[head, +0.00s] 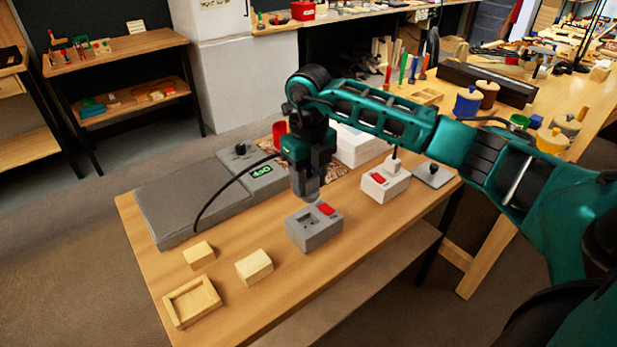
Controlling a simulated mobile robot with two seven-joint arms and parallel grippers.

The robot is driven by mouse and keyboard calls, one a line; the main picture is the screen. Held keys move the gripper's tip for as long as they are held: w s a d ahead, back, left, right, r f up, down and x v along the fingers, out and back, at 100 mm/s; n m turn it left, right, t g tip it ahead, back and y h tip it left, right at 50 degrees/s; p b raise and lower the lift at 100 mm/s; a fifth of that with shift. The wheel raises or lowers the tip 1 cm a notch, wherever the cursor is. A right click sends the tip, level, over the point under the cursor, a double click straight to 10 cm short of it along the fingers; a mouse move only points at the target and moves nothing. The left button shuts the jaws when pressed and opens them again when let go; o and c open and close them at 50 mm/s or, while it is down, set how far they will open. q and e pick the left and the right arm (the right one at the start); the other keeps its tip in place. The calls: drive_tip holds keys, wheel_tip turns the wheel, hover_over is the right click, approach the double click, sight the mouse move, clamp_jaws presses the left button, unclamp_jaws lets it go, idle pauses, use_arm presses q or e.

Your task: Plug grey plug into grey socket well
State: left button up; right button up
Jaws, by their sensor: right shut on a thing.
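The grey socket box (302,236) sits on the near bench, with a dark well and a red switch on top. My right gripper (308,176) points down just above the far left part of the box. A black cable (222,187) arcs from the gripper down to the left. My left gripper is out of view.
A grey slab (180,205) and a unit with a green OFF display (262,171) stand behind left. A white socket box (384,190) holds a white plug at right. Wooden blocks (254,267) and a small wooden tray (175,300) lie front left on the bench.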

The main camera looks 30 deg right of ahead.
sight(308, 197)
wheel_tip(308, 197, down, 5)
drive_tip(key=b, duration=0.3)
drive_tip(key=shift+w+f+b, duration=0.1)
drive_tip(key=shift+f+b, duration=0.25)
drive_tip(key=shift+b, duration=0.15)
idle(0.4)
idle(0.7)
drive_tip(key=shift+f+b, duration=0.4)
drive_tip(key=shift+f, duration=0.45)
idle(0.4)
drive_tip(key=shift+f+b, duration=0.4)
drive_tip(key=shift+f, duration=0.2)
